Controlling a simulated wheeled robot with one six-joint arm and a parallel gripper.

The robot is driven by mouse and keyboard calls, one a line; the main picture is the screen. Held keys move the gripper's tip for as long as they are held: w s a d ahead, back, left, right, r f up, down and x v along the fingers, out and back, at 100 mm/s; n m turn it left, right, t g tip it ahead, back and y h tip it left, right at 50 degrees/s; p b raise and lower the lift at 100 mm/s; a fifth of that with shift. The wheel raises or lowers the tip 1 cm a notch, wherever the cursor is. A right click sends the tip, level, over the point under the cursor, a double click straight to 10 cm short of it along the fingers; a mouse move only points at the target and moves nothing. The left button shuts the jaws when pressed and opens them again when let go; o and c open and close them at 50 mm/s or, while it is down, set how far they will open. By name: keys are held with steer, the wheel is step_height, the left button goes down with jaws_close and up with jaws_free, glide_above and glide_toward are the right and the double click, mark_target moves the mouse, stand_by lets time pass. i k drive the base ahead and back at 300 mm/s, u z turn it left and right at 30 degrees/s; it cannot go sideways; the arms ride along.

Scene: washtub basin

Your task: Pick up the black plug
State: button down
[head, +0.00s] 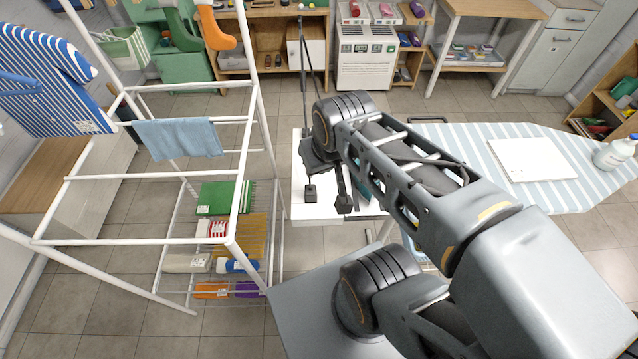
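My gripper (327,198) hangs over a white surface (318,213) in the middle of the head view. Its two dark fingertips stand well apart, and I see nothing held between them. I cannot make out the black plug for sure. A dark strip shows just right of the right fingertip, partly behind my arm, and I cannot tell what it is. My wrist and forearm hide much of the white surface and what lies on it.
A white drying rack (150,240) with a blue cloth (178,139) stands close on the left. A striped ironing board (470,147) with a white sheet (533,160) and a bottle (614,154) is on the right. A thin black pole (303,75) rises behind the white surface.

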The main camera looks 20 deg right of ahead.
mark_target(310, 193)
steer(key=k, duration=1)
steer(key=u, duration=1.6)
steer(key=i, duration=0.9)
steer(key=z, duration=1.45)
